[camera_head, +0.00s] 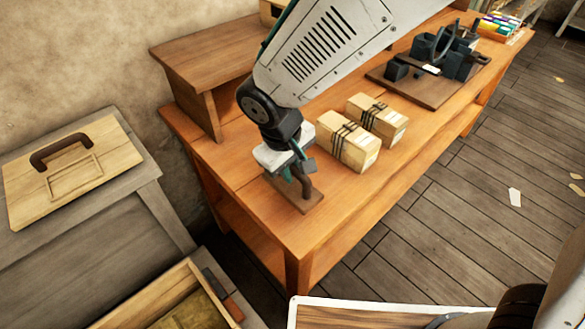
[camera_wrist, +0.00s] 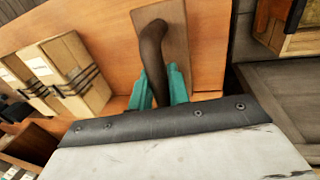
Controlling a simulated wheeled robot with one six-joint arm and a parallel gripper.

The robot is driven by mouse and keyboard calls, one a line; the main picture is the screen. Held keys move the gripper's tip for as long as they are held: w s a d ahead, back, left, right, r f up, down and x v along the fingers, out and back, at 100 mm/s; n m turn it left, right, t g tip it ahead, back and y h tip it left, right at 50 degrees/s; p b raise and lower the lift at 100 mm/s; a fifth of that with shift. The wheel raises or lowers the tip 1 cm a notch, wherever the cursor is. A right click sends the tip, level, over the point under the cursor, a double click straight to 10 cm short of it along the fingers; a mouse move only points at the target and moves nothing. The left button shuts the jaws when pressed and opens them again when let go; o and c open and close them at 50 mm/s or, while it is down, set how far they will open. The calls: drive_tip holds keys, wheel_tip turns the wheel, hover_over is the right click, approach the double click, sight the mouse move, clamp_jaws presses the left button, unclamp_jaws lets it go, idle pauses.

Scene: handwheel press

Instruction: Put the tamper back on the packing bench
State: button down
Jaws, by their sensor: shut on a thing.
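The tamper, a small wooden plate with a dark curved handle, is at the near left end of the orange-brown packing bench (camera_head: 330,205). Its plate (camera_head: 291,201) lies on or just over the bench top; I cannot tell whether it touches. My gripper (camera_head: 301,170) is shut on the handle from above. In the wrist view the teal fingers of my gripper (camera_wrist: 159,88) stand on both sides of the tamper's handle (camera_wrist: 152,48), with the plate (camera_wrist: 172,20) beyond it. My wrist hides part of the tamper in the head view.
Two strapped packages (camera_head: 348,141) stand right of the tamper. A dark metal device on a board (camera_head: 430,88) is further along. A wooden riser (camera_head: 205,65) stands at the back left. A grey table (camera_head: 60,235) at left holds a handled board (camera_head: 75,165). The bench's front left corner is clear.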

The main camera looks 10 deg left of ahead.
sight(284, 185)
drive_tip(key=shift+w, duration=0.4)
drive_tip(key=shift+w+a+f, duration=0.1)
drive_tip(key=shift+w+f, duration=0.1)
drive_tip(key=shift+f, duration=1.65)
drive_tip(key=c, duration=1.3)
unclamp_jaws()
drive_tip(key=shift+f, duration=0.15)
drive_tip(key=shift+c, duration=0.2)
wheel_tip(284, 185, up, 12)
drive_tip(key=s+a, duration=0.1)
drive_tip(key=shift+s+a, duration=0.25)
drive_tip(key=shift+s, duration=0.1)
